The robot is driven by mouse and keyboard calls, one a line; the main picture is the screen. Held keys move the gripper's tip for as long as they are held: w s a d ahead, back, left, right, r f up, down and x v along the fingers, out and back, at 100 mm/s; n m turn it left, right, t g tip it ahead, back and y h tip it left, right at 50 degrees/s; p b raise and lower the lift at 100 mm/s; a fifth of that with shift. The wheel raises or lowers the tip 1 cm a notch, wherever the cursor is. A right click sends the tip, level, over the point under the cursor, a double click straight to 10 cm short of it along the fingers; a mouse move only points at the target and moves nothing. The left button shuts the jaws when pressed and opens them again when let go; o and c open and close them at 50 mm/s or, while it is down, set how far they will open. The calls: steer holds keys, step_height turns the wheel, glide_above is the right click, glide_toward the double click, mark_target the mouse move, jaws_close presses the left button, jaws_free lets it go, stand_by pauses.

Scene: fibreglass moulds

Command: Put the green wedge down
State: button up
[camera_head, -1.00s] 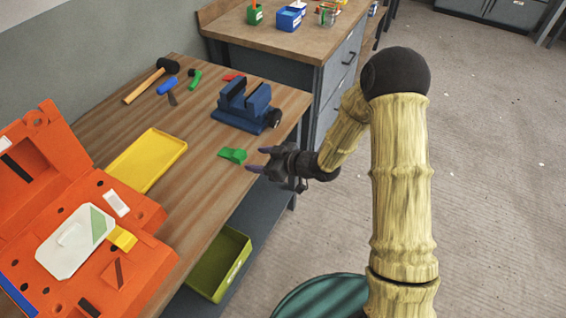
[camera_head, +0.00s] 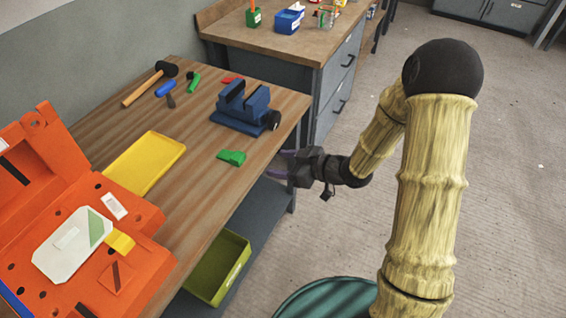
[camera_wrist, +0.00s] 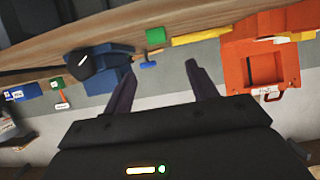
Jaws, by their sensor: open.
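The green wedge (camera_head: 232,157) lies on the wooden bench top (camera_head: 196,190), near its right edge and in front of the blue vise (camera_head: 245,106). In the wrist view the green wedge (camera_wrist: 155,36) shows beyond my fingertips. My gripper (camera_head: 284,165) is off the right edge of the bench, apart from the wedge. In the wrist view my gripper (camera_wrist: 193,75) has its two fingers spread with nothing between them.
An orange mould (camera_head: 140,205) fills the near left of the bench, beside a yellow tray (camera_head: 145,162). A mallet (camera_head: 150,83) and small tools lie at the back. A green bin (camera_head: 218,266) sits below the bench. Bare wood surrounds the wedge.

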steer(key=d+r+m+t+h, duration=0.2)
steer(key=d+m+h, duration=0.4)
steer(key=d+h, duration=0.5)
steer(key=s+d+r+m+g, duration=0.2)
steer(key=s+d+m, duration=0.1)
steer(key=s, duration=0.4)
steer(key=s+d+r+m+g+h, duration=0.1)
steer(key=s+d+r+m+g, duration=0.1)
steer(key=s+d+m, duration=0.2)
steer(key=s+d, duration=0.2)
steer(key=s, duration=0.1)
steer(key=shift+r+m+h, duration=0.15)
steer(key=shift+m+h, duration=0.15)
steer(key=shift+d, duration=0.1)
